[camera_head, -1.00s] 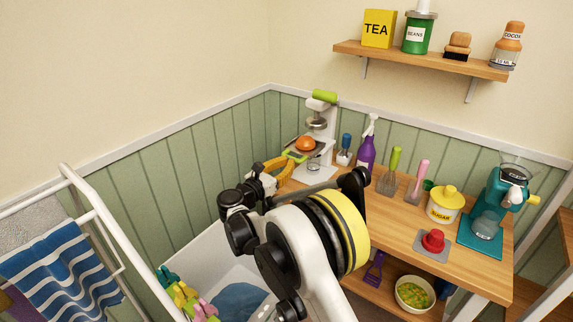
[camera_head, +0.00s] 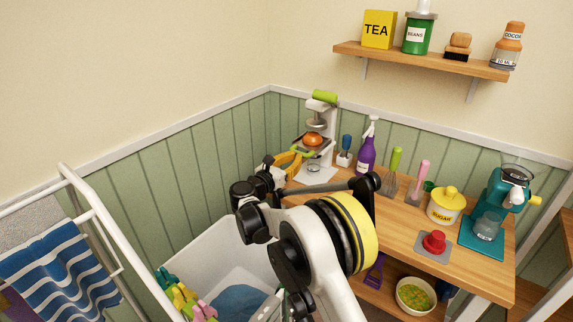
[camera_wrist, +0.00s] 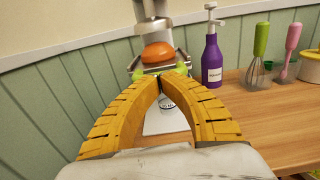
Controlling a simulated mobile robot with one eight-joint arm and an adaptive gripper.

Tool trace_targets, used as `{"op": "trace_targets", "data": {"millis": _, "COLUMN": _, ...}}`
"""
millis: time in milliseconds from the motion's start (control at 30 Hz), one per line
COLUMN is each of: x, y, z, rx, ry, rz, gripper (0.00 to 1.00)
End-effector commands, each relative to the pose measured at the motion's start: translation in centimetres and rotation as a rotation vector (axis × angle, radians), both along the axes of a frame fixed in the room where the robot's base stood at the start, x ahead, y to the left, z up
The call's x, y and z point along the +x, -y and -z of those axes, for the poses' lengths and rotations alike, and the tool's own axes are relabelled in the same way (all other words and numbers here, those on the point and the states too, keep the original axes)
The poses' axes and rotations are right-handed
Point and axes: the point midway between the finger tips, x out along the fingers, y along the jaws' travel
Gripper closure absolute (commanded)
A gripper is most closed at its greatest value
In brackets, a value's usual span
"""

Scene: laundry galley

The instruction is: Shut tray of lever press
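The lever press (camera_head: 322,117) is white with a green lever handle and stands at the back left corner of the counter. An orange fruit (camera_head: 313,139) sits on its grey tray (camera_head: 326,146), under the press head. In the wrist view the orange (camera_wrist: 157,52) and the tray's green front grip (camera_wrist: 181,71) lie straight ahead. My gripper (camera_wrist: 157,77) has its yellow fingers brought together at the tips, against or just short of the tray's front. The fingers hide the middle of the grip; exact contact cannot be told. A clear glass (camera_head: 314,164) stands below the tray.
A purple spray bottle (camera_head: 366,150), a whisk (camera_head: 391,180), a pink-handled tool (camera_head: 418,184) and a sugar jar (camera_head: 446,204) stand right of the press. A teal machine (camera_head: 490,205) is farther right. A white basin (camera_head: 215,254) lies below my arm.

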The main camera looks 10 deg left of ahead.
Motion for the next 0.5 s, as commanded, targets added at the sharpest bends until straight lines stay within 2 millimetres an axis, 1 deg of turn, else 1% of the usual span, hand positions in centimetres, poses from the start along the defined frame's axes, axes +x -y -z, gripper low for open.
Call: {"op": "trace_targets", "data": {"millis": 500, "x": 2.0, "y": 0.9, "z": 0.0, "rx": 0.000, "ry": 0.000, "rz": 0.002, "gripper": 1.00}}
